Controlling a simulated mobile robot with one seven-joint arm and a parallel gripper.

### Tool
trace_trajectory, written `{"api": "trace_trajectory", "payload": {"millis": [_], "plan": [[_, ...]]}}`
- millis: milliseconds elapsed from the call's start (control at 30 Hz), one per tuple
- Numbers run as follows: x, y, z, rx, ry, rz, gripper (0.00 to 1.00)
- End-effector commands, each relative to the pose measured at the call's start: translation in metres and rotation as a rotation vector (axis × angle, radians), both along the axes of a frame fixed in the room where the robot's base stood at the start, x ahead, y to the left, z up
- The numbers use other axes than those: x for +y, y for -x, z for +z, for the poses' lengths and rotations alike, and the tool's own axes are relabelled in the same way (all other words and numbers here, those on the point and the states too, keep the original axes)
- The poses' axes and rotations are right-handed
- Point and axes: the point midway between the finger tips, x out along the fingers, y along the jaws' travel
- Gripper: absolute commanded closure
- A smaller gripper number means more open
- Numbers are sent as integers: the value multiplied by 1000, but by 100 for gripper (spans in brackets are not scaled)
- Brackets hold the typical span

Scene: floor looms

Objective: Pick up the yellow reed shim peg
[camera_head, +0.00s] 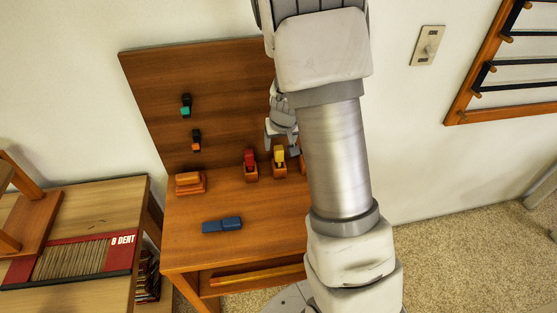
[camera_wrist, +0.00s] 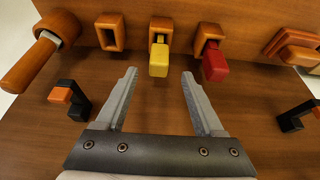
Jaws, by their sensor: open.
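The yellow peg (camera_head: 279,156) stands in a small wooden holder on the brown bench, to the right of a red peg (camera_head: 249,158) in a similar holder. In the wrist view the yellow peg (camera_wrist: 159,60) lies just beyond the fingertips, roughly centred between them, with its holder (camera_wrist: 161,25) behind it. The red peg (camera_wrist: 214,66) is to its right there, beyond the right fingertip. My gripper (camera_wrist: 160,75) is open and empty. In the head view my gripper (camera_head: 281,146) is above and behind the yellow peg, partly hidden by my arm.
An empty wooden holder (camera_wrist: 110,32) and a wooden handle (camera_wrist: 28,65) are left in the wrist view. A blue block (camera_head: 222,225) and an orange stepped block (camera_head: 190,183) sit on the bench (camera_head: 240,245). Black hooks with teal (camera_head: 186,106) and orange (camera_head: 196,140) parts project from the upright board.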

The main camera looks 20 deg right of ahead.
Motion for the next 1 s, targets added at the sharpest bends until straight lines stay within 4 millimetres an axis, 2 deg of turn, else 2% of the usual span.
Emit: {"api": "trace_trajectory", "payload": {"millis": [33, 267, 500, 600, 900, 1000], "plan": [[-1, -3, -9, 1, 0, -1, 30], [-2, -8, -23, 0, 0, -1, 30], [-6, -16, -58, 2, -1, -1, 30], [-7, -20, -65, 0, 1, -1, 30], [-6, -22, -68, -1, 0, 0, 30], [-6, -22, -68, -1, 0, 0, 48]]}}
